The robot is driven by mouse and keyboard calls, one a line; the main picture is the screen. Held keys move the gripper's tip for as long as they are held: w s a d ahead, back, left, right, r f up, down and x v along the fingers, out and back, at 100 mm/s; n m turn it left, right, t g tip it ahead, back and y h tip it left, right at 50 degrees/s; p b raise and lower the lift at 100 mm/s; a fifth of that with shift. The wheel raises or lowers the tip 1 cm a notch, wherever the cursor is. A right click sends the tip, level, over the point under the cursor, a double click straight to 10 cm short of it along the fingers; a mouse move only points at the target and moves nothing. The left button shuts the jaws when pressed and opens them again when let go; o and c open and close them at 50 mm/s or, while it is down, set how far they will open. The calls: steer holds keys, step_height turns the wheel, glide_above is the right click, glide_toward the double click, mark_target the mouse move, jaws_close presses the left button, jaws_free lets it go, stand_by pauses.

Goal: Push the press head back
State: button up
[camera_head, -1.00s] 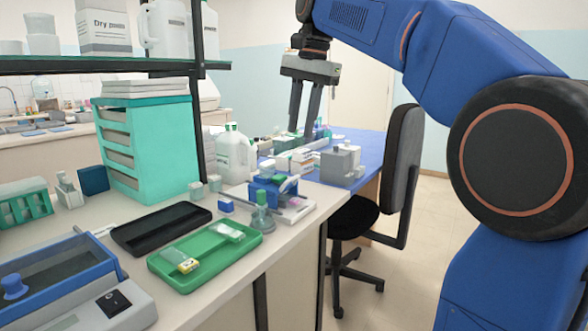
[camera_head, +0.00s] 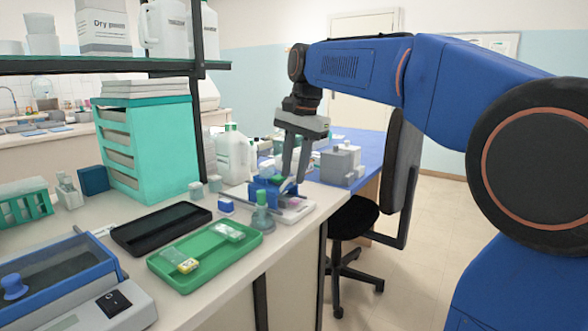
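A small blue press-like device (camera_head: 262,194) stands on the near bench beside the front edge, with a pinkish-white piece (camera_head: 293,203) at its right side. I cannot clearly make out which part of it is the press head; its upper part is partly hidden by my fingers. My gripper (camera_head: 292,181) points down over the device's right side, its two dark grey fingers apart with a gap between them. Nothing shows between the fingers. The fingertips are at or just above the device; I cannot tell whether they touch it.
A green tray (camera_head: 160,266) holding slides and a black tray (camera_head: 128,242) lie to the left. White jugs (camera_head: 232,158) and a teal rack (camera_head: 150,150) stand behind. Grey blocks (camera_head: 340,163) stand at the right.

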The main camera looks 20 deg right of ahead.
steer(key=shift+c, duration=0.5)
jaws_close()
stand_by(0.8)
